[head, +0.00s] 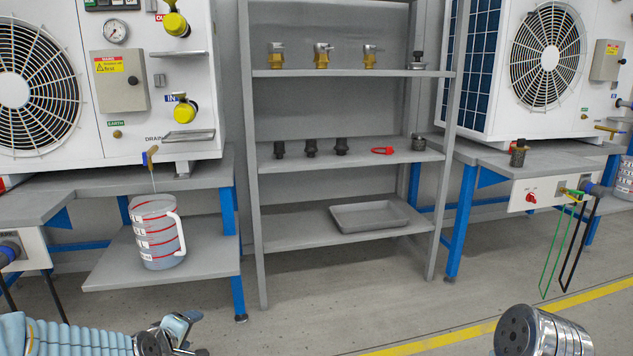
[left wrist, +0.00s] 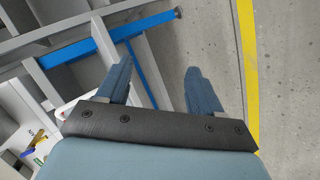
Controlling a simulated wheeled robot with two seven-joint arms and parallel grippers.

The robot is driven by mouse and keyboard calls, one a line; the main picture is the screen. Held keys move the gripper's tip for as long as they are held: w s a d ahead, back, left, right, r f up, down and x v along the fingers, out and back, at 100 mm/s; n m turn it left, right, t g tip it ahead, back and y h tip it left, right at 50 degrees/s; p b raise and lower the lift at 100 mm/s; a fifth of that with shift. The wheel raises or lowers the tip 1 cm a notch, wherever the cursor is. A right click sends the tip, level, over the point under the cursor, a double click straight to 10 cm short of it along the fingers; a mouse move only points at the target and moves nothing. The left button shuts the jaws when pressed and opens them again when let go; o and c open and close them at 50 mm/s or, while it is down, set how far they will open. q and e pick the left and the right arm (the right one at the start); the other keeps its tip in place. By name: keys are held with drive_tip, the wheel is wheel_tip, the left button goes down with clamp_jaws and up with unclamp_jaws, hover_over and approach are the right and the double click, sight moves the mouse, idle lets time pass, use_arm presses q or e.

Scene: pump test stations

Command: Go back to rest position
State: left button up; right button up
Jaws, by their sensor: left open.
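My left gripper (head: 186,328) is low in the head view, left of centre, over the floor in front of the left bench. The left wrist view shows its two blue-grey fingers (left wrist: 160,85) spread apart with nothing between them. The gripper is open and empty. A ribbed light-blue sleeve covers my left arm behind it. At the bottom right of the head view is a metal cylinder with a dark end face, which looks like part of my right arm. No right gripper fingers show.
A measuring jug (head: 157,250) stands on the left bench's lower shelf (head: 205,262), under a drain tap. A grey rack (head: 262,200) holds brass valves, black fittings, a red ring and a tray (head: 370,215). Hoses hang at the right bench (head: 480,158). The floor (head: 330,310) ahead is clear.

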use_arm(q)
drive_tip(key=s+d+f+m+g+h, duration=0.1)
drive_tip(key=s+d+f+m+g, duration=0.1)
drive_tip(key=s+d+f, duration=0.3)
drive_tip(key=s+d+f+m+g, duration=0.1)
drive_tip(key=s+d+f+m, duration=0.1)
drive_tip(key=f, duration=0.5)
drive_tip(key=s+d+f+m+g+h, duration=0.1)
drive_tip(key=s+d+f+g, duration=0.1)
drive_tip(key=s+d+f, duration=0.3)
drive_tip(key=s+d+f+m+g+h, duration=0.1)
drive_tip(key=s+d+f+m+g, duration=0.2)
drive_tip(key=s+f, duration=0.3)
drive_tip(key=s+d+f+m+g, duration=0.25)
drive_tip(key=s+f, duration=0.25)
drive_tip(key=s, duration=0.3)
wheel_tip(320, 180, up, 17)
drive_tip(key=p, duration=1.7)
drive_tip(key=shift+s+d+r+m+p, duration=0.15)
drive_tip(key=shift+s+r+m+p, duration=0.05)
drive_tip(key=shift+s+m+p, duration=0.15)
drive_tip(key=shift+w, duration=0.1)
